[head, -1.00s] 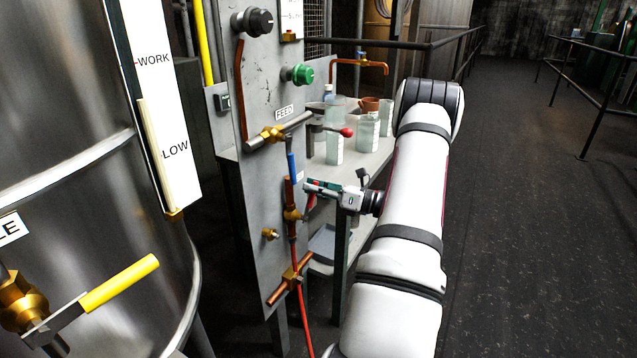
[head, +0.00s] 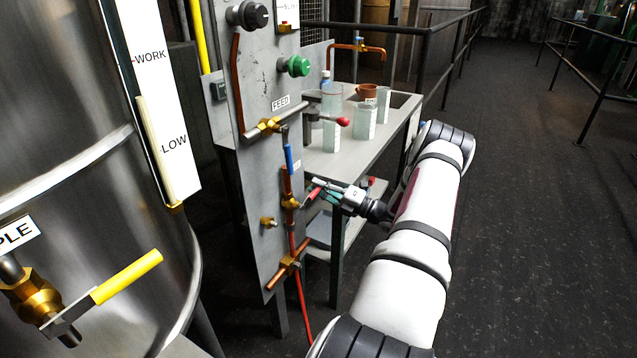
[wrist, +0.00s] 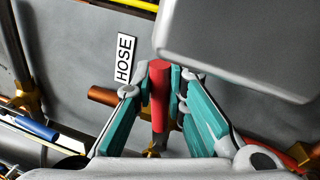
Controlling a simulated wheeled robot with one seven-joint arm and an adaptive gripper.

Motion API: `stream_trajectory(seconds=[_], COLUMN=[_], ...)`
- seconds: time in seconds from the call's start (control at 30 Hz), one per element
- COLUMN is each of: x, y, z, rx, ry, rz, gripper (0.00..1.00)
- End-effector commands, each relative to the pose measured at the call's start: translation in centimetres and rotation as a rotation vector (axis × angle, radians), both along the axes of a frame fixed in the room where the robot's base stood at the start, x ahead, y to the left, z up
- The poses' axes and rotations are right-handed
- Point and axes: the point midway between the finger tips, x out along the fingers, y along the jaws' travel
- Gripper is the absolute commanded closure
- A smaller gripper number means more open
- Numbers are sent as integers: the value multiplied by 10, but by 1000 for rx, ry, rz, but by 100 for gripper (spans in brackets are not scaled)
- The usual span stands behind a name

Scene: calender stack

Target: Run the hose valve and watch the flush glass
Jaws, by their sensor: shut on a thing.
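The hose valve (head: 290,201) is a brass valve on the grey panel's copper line, with a red handle (head: 313,194). The red handle (wrist: 158,90) also shows in the wrist view, near the white HOSE label (wrist: 125,58). My gripper (head: 322,190) is at the handle, right of the panel. In the wrist view its teal-padded fingers (wrist: 158,80) are shut around the red handle. Several clear glasses (head: 365,122) stand on the bench behind; I cannot tell which, if any, is the flush glass.
A blue-handled valve (head: 289,158) sits just above the hose valve, and the FEED valve (head: 266,127) higher up. A red hose (head: 303,305) hangs below. A steel tank with a yellow-handled valve (head: 127,277) stands at left.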

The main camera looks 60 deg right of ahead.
Motion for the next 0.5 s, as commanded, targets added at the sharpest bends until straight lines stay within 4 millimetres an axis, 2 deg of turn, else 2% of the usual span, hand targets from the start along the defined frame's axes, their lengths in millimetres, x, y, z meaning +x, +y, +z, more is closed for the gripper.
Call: stream_trajectory(seconds=[0.23, 0.5], x=[-1, -1], y=[-2, -2], z=[-15, -22], rx=[148, 225], ry=[13, 21], rz=[-1, -1], gripper=[100, 100])
